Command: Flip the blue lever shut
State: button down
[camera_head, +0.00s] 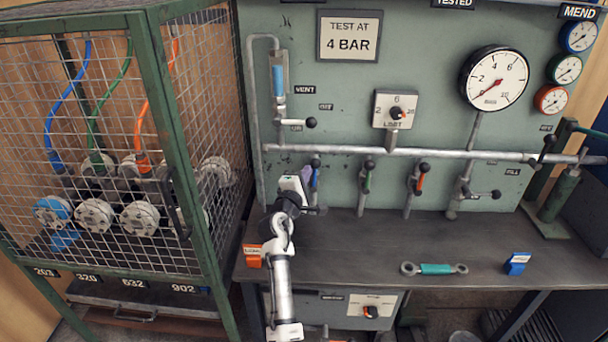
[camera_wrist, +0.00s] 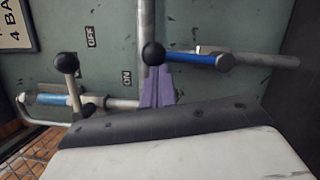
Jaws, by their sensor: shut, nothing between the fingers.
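The blue lever (camera_head: 315,179) stands nearly upright on its short vertical pipe below the long horizontal pipe, its black knob at the top. In the wrist view the blue lever (camera_wrist: 192,58) lies along its pipe, with the black knob (camera_wrist: 153,53) at its left end. My gripper (camera_head: 306,172) is just left of the lever near the knob. In the wrist view its purple fingers (camera_wrist: 157,86) are together and empty, with the tips at the knob. I cannot tell whether they touch it. OFF and ON labels show on the panel in the wrist view.
A green lever (camera_head: 367,178) and a red lever (camera_head: 419,180) stand to the right. A vent lever (camera_head: 311,123) sticks out above my gripper; it also shows in the wrist view (camera_wrist: 66,66). A mesh cage (camera_head: 150,100) stands left. A teal-handled wrench (camera_head: 435,269) lies on the bench.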

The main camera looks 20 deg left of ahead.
jog(key=shift+w+d+r+m+p, duration=0.15)
jog(key=shift+d+m+p, duration=0.05)
jog(key=shift+d+m, duration=0.2)
jog(key=shift+w+d+r+m+p, duration=0.1)
jog(key=shift+d+m+p, duration=0.1)
jog(key=shift+d+m, duration=0.2)
jog(key=w+d+f+m+g+y+p, duration=0.2)
jog(key=d+f+m+g, duration=0.2)
jog(key=m, duration=0.9)
jog(key=shift+w+d+f+y, duration=0.25)
jog(key=shift+d+f, duration=0.7)
jog(key=shift+d, duration=1.05)
jog(key=shift+s, duration=0.1)
